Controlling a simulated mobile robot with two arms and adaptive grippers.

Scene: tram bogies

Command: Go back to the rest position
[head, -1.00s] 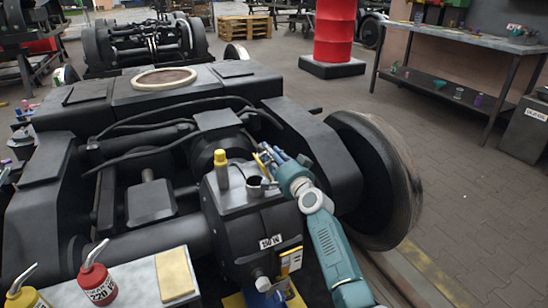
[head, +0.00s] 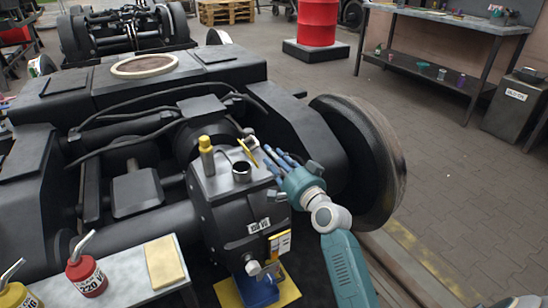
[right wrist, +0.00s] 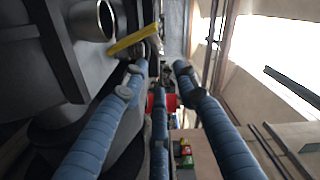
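The dark gearbox (head: 232,213) with its "150 W" label stands at the bogie's near end. On its top are a yellow cap (head: 206,155) and an open metal filler neck (head: 242,171). A thin yellow strip (head: 247,152) slants up behind the neck. My right gripper (head: 274,161) is beside the gearbox top, its blue fingers pointing toward the strip. In the right wrist view the fingers (right wrist: 160,80) are spread with nothing clearly between them. The neck (right wrist: 106,20) and the yellow strip (right wrist: 132,40) are to their left. My left gripper is out of view.
A small table (head: 125,268) at lower left holds a red oil bottle (head: 86,275), a yellow bottle (head: 16,296) and a yellow pad (head: 165,262). Free floor lies to the right, before a workbench (head: 440,20).

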